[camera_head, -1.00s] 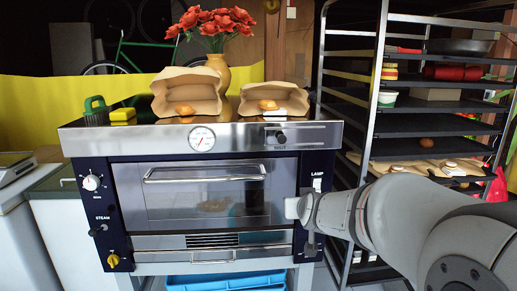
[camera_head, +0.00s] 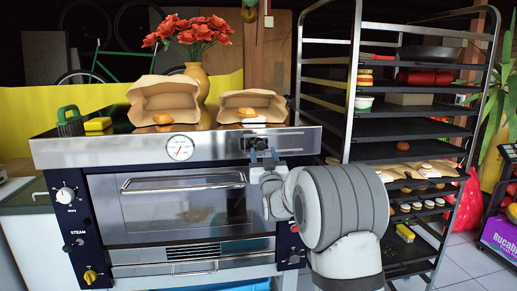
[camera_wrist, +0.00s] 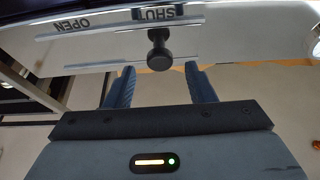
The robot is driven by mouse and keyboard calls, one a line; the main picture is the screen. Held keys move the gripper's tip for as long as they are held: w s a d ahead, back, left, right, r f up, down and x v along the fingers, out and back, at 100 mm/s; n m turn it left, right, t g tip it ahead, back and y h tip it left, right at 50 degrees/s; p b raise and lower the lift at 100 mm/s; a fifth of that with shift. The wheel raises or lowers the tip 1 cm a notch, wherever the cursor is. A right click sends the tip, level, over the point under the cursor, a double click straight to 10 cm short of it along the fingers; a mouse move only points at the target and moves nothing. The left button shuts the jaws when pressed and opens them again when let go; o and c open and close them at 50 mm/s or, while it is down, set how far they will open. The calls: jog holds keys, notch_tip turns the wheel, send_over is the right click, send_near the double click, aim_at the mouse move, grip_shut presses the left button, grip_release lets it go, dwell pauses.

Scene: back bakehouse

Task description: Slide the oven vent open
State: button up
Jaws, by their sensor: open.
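The oven (camera_head: 60,155) has a steel front panel with a dark vent knob (camera_head: 258,143) at its upper right. In the wrist view the knob (camera_wrist: 158,52) stands out from a slot, below the upside-down word SHUT. The word OPEN (camera_wrist: 77,26) is farther left, at the slot's other end. My gripper (camera_wrist: 159,70) is open. Its two blue fingers point at the panel, one on each side of the knob, with a gap to it on both sides. In the head view my gripper (camera_head: 263,158) is in front of the panel and partly hides the knob and slot.
The oven door handle (camera_head: 183,182) and glass lie below and left of my gripper. Two paper bags with rolls (camera_head: 163,100) and a vase of red roses (camera_head: 196,75) stand on the oven top. A tall tray rack (camera_head: 350,80) stands close on the right.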

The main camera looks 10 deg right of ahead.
aim_at(261, 145)
jog(key=shift+x, duration=1.2)
grip_shut()
